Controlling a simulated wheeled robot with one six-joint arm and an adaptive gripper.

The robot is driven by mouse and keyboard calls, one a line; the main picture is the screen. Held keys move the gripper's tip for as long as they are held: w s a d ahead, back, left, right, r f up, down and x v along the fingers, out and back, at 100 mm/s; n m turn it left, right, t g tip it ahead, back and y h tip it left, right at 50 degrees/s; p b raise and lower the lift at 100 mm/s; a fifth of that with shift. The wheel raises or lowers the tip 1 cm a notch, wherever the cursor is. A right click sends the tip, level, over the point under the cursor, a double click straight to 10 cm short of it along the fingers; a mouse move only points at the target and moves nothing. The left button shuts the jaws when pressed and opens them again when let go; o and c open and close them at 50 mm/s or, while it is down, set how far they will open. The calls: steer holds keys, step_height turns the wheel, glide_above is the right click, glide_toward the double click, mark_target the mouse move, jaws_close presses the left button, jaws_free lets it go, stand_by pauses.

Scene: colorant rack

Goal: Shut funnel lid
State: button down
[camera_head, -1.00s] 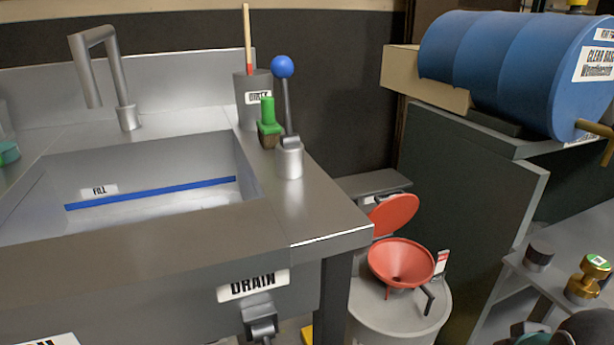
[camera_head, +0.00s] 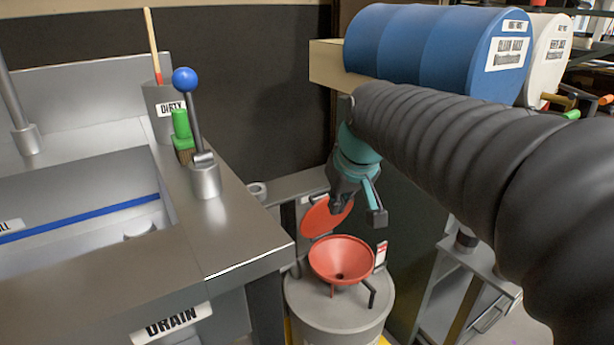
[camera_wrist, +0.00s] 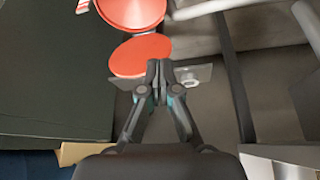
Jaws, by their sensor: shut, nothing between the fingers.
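The red funnel (camera_head: 341,260) sits on top of a grey drum (camera_head: 340,307). Its round red lid (camera_head: 327,216) stands open, tilted up behind the funnel. My gripper (camera_head: 340,207) is at the lid's upper right, with its fingers pointing down. In the wrist view, the shut fingertips (camera_wrist: 158,66) overlap the right edge of the lid (camera_wrist: 140,55), with the funnel (camera_wrist: 131,10) beyond. The fingers are together and hold nothing. I cannot tell whether they touch the lid.
A steel sink bench (camera_head: 235,236) with a blue-knobbed lever (camera_head: 191,110) stands to the left. A blue drum (camera_head: 435,50) lies on a shelf at the upper right. A black bent handle (camera_head: 371,291) sticks out beside the funnel.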

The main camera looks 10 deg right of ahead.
steer(key=r+n, duration=0.1)
steer(key=r, duration=0.1)
glide_above(323, 210)
steer(key=s, duration=0.5)
steer(key=w+n+y+p, duration=0.1)
steer(key=w+p, duration=0.1)
steer(key=w, duration=0.8)
step_height(323, 210, down, 10)
steer(key=shift+w+g+b, duration=0.2)
steer(key=shift+g+b, duration=0.1)
steer(key=shift+b, duration=0.05)
steer(key=shift+f, duration=0.15)
